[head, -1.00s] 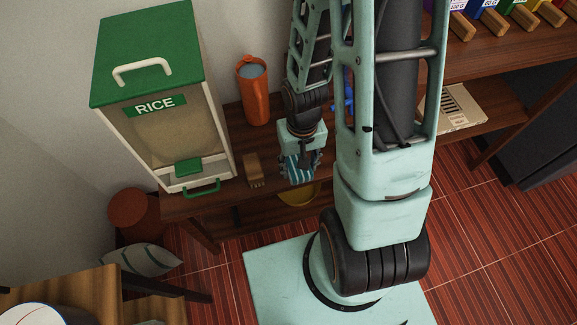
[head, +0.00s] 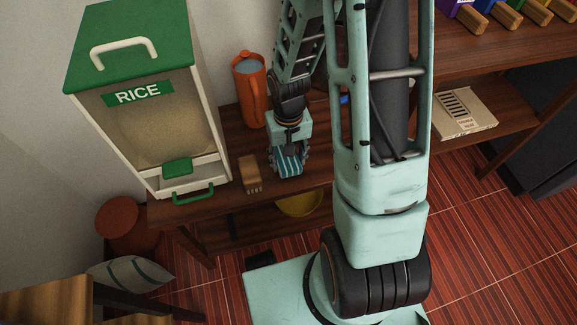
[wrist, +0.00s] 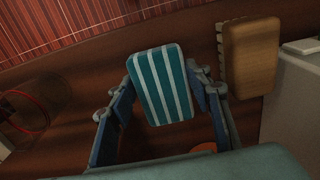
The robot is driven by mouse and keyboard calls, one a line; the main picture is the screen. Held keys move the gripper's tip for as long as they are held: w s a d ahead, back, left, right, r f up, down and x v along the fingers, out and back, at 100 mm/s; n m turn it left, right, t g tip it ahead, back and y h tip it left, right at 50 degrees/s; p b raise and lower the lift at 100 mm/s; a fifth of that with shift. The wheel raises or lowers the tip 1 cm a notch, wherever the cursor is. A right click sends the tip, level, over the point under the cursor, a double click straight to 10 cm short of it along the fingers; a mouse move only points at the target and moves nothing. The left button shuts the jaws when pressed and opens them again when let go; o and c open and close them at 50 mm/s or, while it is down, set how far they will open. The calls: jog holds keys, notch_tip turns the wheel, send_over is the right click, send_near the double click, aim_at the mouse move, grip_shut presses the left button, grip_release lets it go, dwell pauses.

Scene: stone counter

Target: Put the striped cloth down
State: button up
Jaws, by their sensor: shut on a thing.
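The striped cloth (wrist: 160,85) is a small teal pad with white stripes. It also shows in the head view (head: 289,160), just above or on the wooden counter. My gripper (head: 288,158) is shut on it. In the wrist view the two fingers of my gripper (wrist: 166,92) flank the cloth on its left and right sides. I cannot tell whether the cloth touches the wood under it.
A wooden brush (head: 250,174) lies left of the cloth, close by. The rice dispenser (head: 150,110) stands further left. An orange jug (head: 250,90) stands behind. A yellow bowl (head: 299,203) sits on the shelf below. The counter's front edge is near the cloth.

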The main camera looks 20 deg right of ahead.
aim_at(289, 161)
jog(key=shift+f+b, duration=0.5)
jog(key=shift+f, duration=0.65)
jog(key=shift+f, duration=0.1)
jog(key=o, duration=1)
notch_tip(289, 161, up, 12)
jog(key=p, duration=0.3)
jog(key=shift+s, duration=0.1)
